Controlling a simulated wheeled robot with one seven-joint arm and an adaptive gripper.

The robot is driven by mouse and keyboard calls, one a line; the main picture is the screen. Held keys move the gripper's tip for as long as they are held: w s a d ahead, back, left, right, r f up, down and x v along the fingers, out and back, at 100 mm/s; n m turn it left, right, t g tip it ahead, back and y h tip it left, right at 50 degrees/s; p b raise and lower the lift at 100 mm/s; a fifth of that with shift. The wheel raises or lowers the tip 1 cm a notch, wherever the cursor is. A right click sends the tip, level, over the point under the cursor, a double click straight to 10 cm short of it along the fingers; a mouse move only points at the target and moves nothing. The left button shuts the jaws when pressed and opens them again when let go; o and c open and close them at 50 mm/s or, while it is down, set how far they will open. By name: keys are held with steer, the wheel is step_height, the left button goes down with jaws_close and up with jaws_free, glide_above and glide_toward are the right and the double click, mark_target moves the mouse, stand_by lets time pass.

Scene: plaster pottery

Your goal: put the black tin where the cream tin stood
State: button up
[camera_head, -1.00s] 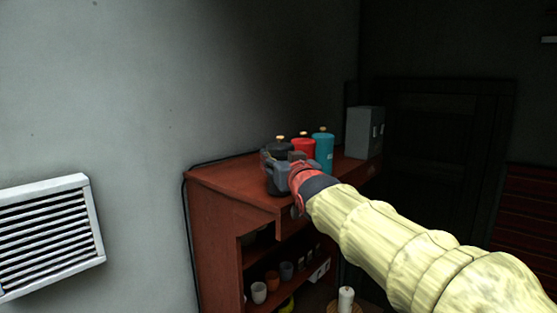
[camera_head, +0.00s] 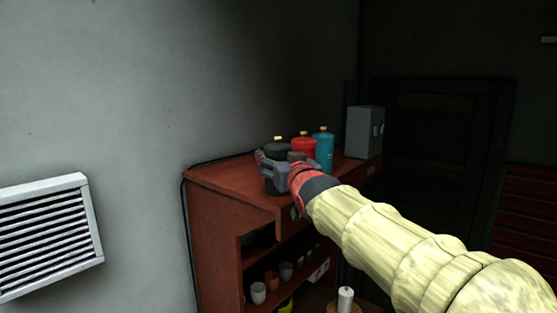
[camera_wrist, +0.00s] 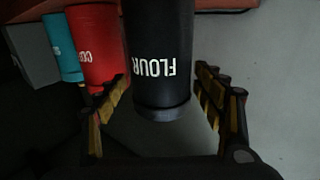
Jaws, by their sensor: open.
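The black tin (camera_head: 277,147) stands on top of the red-brown cabinet, at the left end of a row of tins. In the wrist view the black tin (camera_wrist: 160,50) appears upside down, with FLOUR in white letters. My gripper (camera_head: 275,170) is open at the tin, with one finger on each side of it. In the wrist view a gap shows between the tin and the right finger of my gripper (camera_wrist: 164,82). The left finger lies between the black tin and the red tin. No cream tin is visible.
A red tin (camera_head: 303,145) and a teal tin (camera_head: 323,150) stand close to the right of the black tin. A grey box (camera_head: 363,132) is farther right. The cabinet top (camera_head: 218,175) is bare to the left. The wall is close behind.

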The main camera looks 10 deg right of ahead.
steer(key=s, duration=1.1)
steer(key=s+f+g, duration=0.6)
steer(key=s+f, duration=0.8)
steer(key=f, duration=0.3)
steer(key=s+f+g, duration=0.6)
steer(key=s+f, duration=0.9)
steer(key=f, duration=0.3)
steer(key=shift+s+f, duration=0.15)
